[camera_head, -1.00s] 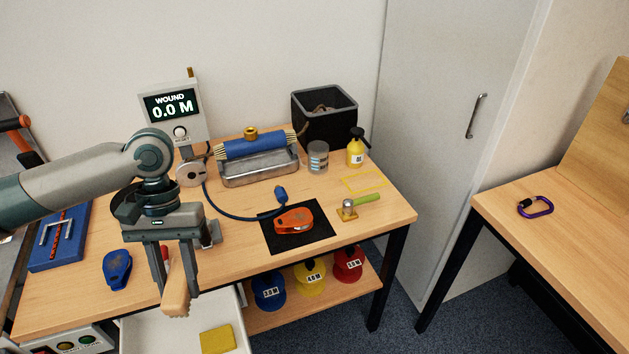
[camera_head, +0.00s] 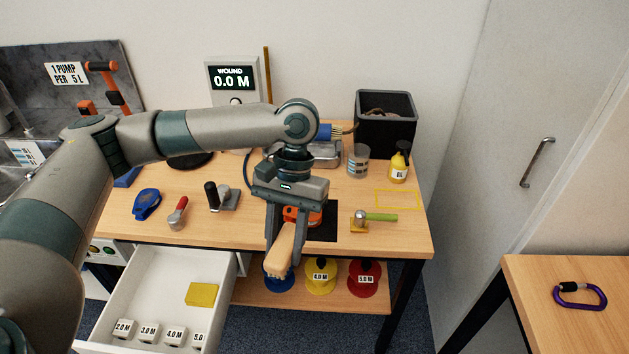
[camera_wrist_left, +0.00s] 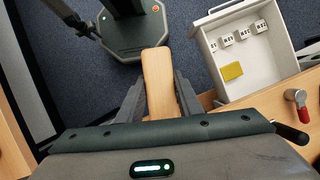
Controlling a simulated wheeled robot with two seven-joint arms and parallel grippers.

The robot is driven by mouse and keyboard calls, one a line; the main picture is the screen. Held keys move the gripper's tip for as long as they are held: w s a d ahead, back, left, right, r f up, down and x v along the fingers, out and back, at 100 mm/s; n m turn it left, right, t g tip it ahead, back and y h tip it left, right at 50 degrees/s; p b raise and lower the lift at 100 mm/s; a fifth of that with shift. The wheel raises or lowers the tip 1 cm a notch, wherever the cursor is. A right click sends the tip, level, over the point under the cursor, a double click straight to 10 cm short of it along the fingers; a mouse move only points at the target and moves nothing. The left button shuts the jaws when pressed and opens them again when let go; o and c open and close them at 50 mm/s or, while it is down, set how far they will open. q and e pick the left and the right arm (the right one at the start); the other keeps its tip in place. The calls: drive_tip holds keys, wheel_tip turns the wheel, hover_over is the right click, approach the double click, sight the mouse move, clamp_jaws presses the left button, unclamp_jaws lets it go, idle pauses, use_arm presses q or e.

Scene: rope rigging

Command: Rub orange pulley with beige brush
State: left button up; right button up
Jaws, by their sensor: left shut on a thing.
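My left gripper (camera_head: 284,245) is shut on the beige brush (camera_head: 281,260), whose wooden body hangs down between the fingers. The brush also shows between the fingers in the left wrist view (camera_wrist_left: 159,80). In the head view the gripper is in front of the orange pulley (camera_head: 313,217), near the table's front edge. The pulley lies on a black mat (camera_head: 328,230) and is partly hidden by the gripper. No contact between brush and pulley shows. My right gripper is not in the head view.
An open white drawer (camera_head: 150,275) holds a yellow block (camera_head: 202,294) and labelled pieces. A blue pulley (camera_head: 147,204), a red-handled tool (camera_head: 177,214) and a green-handled tool (camera_head: 381,217) lie on the table. A yellow bottle (camera_head: 399,166) and black bin (camera_head: 385,125) stand behind.

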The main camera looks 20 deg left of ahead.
use_arm(q)
drive_tip(key=shift+d, duration=0.3)
drive_tip(key=shift+a, duration=0.1)
